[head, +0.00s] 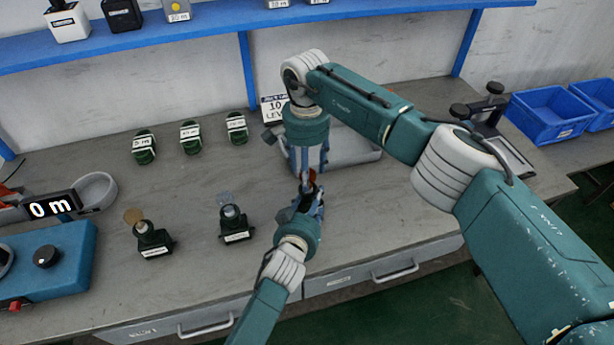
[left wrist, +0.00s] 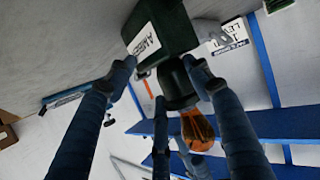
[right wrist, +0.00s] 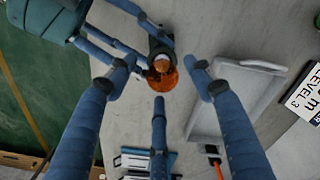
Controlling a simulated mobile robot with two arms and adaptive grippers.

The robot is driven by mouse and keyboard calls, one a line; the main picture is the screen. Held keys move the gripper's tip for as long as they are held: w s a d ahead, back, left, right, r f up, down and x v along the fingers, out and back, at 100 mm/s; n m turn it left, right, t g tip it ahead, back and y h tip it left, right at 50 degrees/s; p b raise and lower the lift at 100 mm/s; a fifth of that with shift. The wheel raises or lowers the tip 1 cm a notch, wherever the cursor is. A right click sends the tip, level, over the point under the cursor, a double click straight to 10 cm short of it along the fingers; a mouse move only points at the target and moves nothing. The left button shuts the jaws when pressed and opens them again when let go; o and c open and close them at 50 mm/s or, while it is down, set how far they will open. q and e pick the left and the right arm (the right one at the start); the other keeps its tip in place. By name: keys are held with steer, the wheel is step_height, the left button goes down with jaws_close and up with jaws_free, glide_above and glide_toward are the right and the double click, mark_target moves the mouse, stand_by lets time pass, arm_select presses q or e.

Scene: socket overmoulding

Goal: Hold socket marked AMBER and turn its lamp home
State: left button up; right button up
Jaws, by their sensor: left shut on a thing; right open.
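In the right wrist view the lamp (right wrist: 163,82) lies between the spread fingers of my right gripper (right wrist: 158,84), with gaps on both sides. My right gripper is open and points down over the lamp. In the head view the fingers mostly hide the socket.
Two more dark sockets with lamps, one tan (head: 153,240) and one clear (head: 234,224), stand to the left. Several green-black labelled parts (head: 190,138) stand behind. A grey tray (head: 352,152) lies behind my right gripper. A blue meter box (head: 62,268) reads "0 m".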

steer(key=shift+f, duration=1.5)
steer(key=shift+c, duration=0.6)
steer(key=c, duration=1)
